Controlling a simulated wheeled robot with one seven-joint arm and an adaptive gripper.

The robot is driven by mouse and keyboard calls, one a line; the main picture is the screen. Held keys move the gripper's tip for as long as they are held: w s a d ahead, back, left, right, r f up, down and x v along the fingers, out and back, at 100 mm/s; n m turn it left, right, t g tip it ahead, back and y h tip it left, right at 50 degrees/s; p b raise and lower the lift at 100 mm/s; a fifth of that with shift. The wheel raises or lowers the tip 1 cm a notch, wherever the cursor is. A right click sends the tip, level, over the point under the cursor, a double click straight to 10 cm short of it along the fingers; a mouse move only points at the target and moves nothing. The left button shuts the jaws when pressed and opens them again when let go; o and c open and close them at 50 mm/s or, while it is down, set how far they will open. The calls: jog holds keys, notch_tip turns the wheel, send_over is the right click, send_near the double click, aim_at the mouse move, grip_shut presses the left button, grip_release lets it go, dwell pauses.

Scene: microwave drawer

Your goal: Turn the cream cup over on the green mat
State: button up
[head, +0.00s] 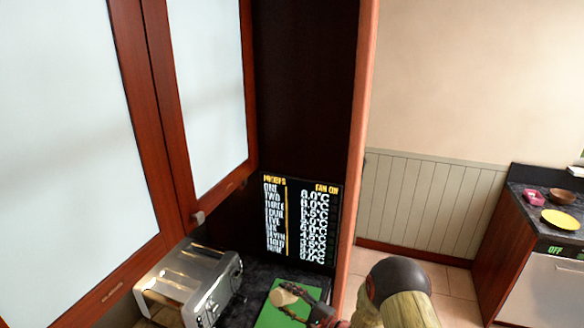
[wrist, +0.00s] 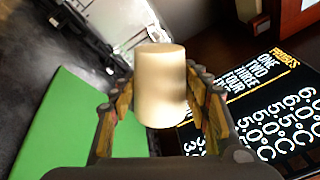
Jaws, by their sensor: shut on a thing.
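The cream cup (head: 282,297) is over the green mat (head: 275,318) in the head view, in my gripper (head: 294,301). In the wrist view the cup (wrist: 160,85) fills the middle, with a finger of my gripper (wrist: 161,112) against each side. Its smooth side and one end show; I see no opening. My gripper is shut on it. Whether the cup touches the mat is unclear.
A silver toaster (head: 185,283) stands left of the mat on the dark counter. A black display board (head: 300,220) stands behind the mat. Cabinet doors (head: 195,100) hang above on the left, and a wooden side panel (head: 358,160) rises at the right.

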jog(key=n+b, duration=0.3)
jog(key=n, duration=0.1)
jog(key=shift+f, duration=0.1)
jog(key=shift+n+b, duration=0.35)
jog(key=shift+n, duration=0.65)
jog(key=shift+r, duration=0.2)
jog(key=n+b, duration=0.3)
jog(key=shift+f+n, duration=0.25)
jog(key=shift+n, duration=0.15)
jog(key=shift+n+b, duration=0.5)
jog(key=shift+b, duration=0.1)
jog(key=shift+r+n, duration=0.2)
jog(key=shift+n, duration=0.4)
